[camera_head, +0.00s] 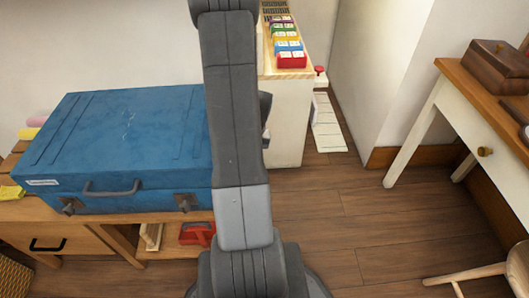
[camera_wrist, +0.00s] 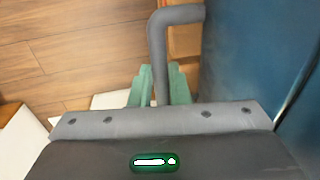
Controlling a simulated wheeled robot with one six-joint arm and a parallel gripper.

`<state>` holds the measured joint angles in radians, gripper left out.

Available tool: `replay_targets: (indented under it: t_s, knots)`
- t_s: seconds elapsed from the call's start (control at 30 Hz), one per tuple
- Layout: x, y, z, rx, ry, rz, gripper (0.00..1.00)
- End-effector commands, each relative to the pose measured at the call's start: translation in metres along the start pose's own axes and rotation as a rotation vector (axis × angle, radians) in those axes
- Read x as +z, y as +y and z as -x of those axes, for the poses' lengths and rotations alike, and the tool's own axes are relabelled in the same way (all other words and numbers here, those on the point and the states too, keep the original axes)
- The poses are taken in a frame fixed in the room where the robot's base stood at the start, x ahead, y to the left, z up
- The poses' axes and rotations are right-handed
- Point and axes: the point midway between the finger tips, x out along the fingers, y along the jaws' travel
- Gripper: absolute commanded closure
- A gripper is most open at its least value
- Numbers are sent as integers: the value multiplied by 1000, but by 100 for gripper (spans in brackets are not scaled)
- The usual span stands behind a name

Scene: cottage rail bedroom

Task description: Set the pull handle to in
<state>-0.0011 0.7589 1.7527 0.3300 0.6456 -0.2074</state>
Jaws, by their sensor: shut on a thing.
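A grey bent bar, the pull handle (camera_wrist: 158,42), stands out from the side of the blue suitcase (camera_wrist: 240,60) in the wrist view. My gripper (camera_wrist: 160,82) has green fingers, one on each side of the bar, and is shut on it. The bar's lower end is hidden behind the gripper body. In the head view the suitcase (camera_head: 130,130) lies flat on a wooden bench, with a carry handle and latches on its front.
The wooden bench (camera_head: 100,211) has a drawer at left and a red item (camera_head: 197,233) on its lower shelf. A white cabinet (camera_head: 287,125) with coloured items on top stands behind my arm. A desk (camera_head: 440,85) stands right; the floor (camera_head: 350,220) between is clear.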

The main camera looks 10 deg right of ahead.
Motion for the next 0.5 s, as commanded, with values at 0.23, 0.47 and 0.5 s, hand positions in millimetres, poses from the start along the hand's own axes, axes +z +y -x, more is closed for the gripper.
replay_targets:
  t_s: [0.23, 0.47, 0.5]
  knots:
    - [-1, -14, -2, -1, 2, 0, 100]
    - [-1, -15, -2, -1, 2, 0, 100]
    - [-1, -15, -2, -2, 2, 0, 100]
